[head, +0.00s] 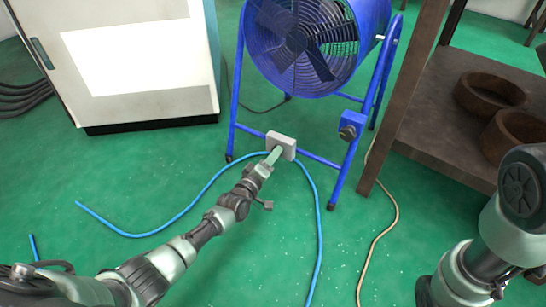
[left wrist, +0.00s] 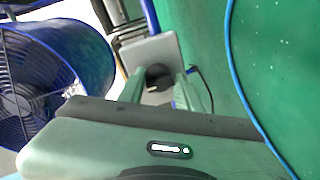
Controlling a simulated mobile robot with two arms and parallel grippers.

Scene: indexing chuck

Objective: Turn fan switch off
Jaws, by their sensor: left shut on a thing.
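The blue drum fan (head: 300,45) stands on a blue tubular frame at the back. A grey switch box (head: 282,141) sits on the frame's lower crossbar. It also shows in the left wrist view (left wrist: 168,48), with a dark round knob (left wrist: 158,75) on its face. My left gripper (head: 274,155) is at the front of the box. In the left wrist view its two fingers (left wrist: 161,88) stand on either side of the knob, shut on it. The knob is hidden by the gripper in the head view. My right gripper is out of view.
A blue hose (head: 205,190) loops over the green floor beneath my left arm. A shelf table (head: 435,110) holding brown rings (head: 492,92) stands at right; a white cabinet (head: 140,60) stands at left.

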